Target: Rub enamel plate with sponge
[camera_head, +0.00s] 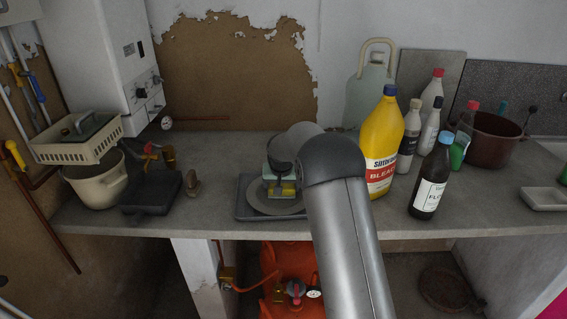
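The enamel plate (262,208) is a round, pale grey disc lying on a darker grey tray (243,212) on the worktop. My gripper (283,190) is over the plate, pointing down, seen from behind my arm. A small yellow patch, which looks like the sponge (289,189), shows between the fingers, and the gripper appears shut on it. The sponge is low over the plate; I cannot tell whether it touches. My arm hides the plate's right side and part of the tray.
A yellow bleach bottle (382,145) stands close right of my arm, with a dark bottle (432,180) and several others beyond. A brown pot (494,140) is at the right. A cream pot (95,182) and white basket (75,140) are at the left. The worktop between basket and tray is partly clear.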

